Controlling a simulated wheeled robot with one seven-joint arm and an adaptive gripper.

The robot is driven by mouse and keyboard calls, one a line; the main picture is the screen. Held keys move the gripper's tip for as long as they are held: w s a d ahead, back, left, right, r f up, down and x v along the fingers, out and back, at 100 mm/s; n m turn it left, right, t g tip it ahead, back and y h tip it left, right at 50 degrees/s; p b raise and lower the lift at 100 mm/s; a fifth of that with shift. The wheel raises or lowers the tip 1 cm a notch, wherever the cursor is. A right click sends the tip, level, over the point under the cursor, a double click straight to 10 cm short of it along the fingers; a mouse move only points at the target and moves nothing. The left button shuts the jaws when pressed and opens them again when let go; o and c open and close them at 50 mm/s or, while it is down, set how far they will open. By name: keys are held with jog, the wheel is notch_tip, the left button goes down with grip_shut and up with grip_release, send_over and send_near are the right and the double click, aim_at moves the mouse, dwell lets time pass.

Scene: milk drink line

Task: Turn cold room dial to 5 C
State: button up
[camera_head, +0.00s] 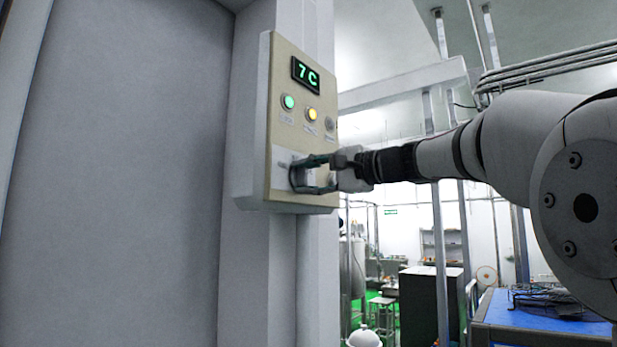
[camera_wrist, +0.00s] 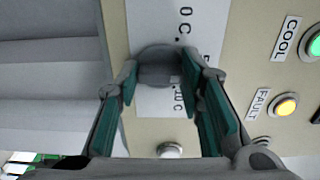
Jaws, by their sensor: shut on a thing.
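The control panel (camera_head: 284,125) is a beige box on a pale wall, with a display (camera_head: 305,75) reading 7 C in green. The dial (camera_wrist: 160,68) is a grey round knob on a white scale plate (camera_wrist: 204,22) near the panel's bottom. In the wrist view the plate shows "0 C" and "10 C" marks, partly covered. My gripper (camera_wrist: 164,88) faces the panel with its green-padded fingers on both sides of the dial, shut on it. In the head view my gripper (camera_head: 312,174) reaches in from the right and hides most of the dial.
Above the dial are a green COOL light (camera_head: 289,102), a yellow FAULT light (camera_head: 313,115) and a grey button (camera_head: 330,125). A pale button (camera_wrist: 170,150) sits near the plate in the wrist view. A large grey door panel (camera_head: 120,170) is at left. A blue-topped table (camera_head: 500,312) stands lower right.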

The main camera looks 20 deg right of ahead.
jog(key=o, duration=1.1)
jog(key=shift+o, duration=0.2)
jog(key=v, duration=1.2)
jog(key=s+a+f+n+g+h+b, duration=0.1)
jog(key=s+a+f+n+g+h, duration=0.3)
jog(key=f, duration=0.6)
jog(key=s+a+f+g, duration=0.1)
jog(key=s+a+f, duration=0.2)
jog(key=s+f, duration=0.55)
jog(key=s+a+f+n+g+h+b, duration=0.1)
jog(key=s+a+f+n+g+h, duration=0.15)
jog(key=f, duration=1.05)
jog(key=s+d+f+n+h, duration=0.1)
jog(key=s+f+n+h, duration=0.1)
jog(key=f, duration=0.3)
jog(key=s+d+f+n+g+h, duration=0.1)
jog(key=s+f+n+h, duration=0.1)
jog(key=s+f, duration=0.3)
jog(key=shift+d+f, duration=0.2)
jog(key=shift+f, duration=0.65)
